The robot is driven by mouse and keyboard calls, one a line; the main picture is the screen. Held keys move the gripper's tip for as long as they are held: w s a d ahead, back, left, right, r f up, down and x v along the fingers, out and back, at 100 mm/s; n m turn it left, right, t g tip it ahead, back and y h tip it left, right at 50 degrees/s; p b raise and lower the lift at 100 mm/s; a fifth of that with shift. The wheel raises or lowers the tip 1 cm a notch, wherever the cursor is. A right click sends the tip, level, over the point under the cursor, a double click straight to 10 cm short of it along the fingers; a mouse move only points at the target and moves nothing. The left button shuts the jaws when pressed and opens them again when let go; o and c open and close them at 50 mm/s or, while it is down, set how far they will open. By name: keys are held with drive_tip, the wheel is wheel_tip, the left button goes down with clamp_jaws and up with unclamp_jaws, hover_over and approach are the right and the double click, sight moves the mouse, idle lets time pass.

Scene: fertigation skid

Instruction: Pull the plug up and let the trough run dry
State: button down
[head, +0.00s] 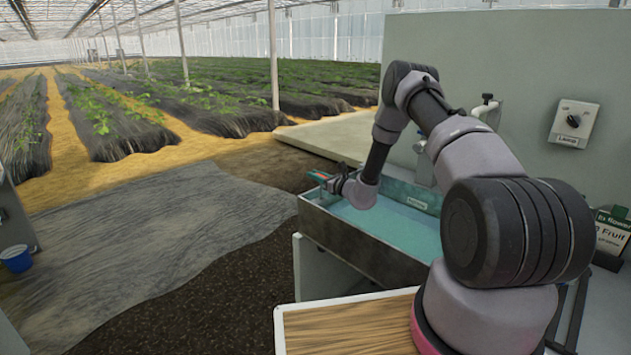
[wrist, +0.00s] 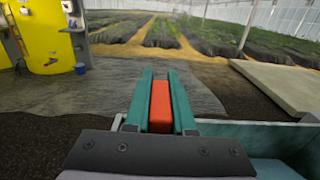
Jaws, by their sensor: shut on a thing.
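The trough (head: 355,245) is a grey metal basin with pale turquoise water (head: 395,220) in it; its rim also shows in the wrist view (wrist: 262,126). My gripper (head: 320,177) is at the trough's far left end, level with or just above the rim. In the wrist view its teal fingers (wrist: 160,85) are shut on an orange-red block (wrist: 160,108). The block's lower part is hidden, and I cannot tell whether it is the plug itself or its grip. No other plug shows in the water.
A tap (head: 486,106) and a lamp switch (head: 573,122) are on the wall behind the trough. A wood-topped surface (head: 345,325) is in front. A blue bucket (head: 15,260) stands far left; a yellow tank (wrist: 45,38) shows in the wrist view. The ground left of the trough is clear.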

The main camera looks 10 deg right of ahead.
wheel_tip(320, 180, up, 2)
drive_tip(key=shift+r, duration=0.25)
drive_tip(key=c, duration=0.8)
unclamp_jaws()
drive_tip(key=shift+d, duration=0.1)
drive_tip(key=shift+o, duration=0.2)
drive_tip(key=shift+s, duration=0.1)
drive_tip(key=v, duration=1)
drive_tip(key=shift+s+d, duration=0.25)
drive_tip(key=shift+r, duration=0.1)
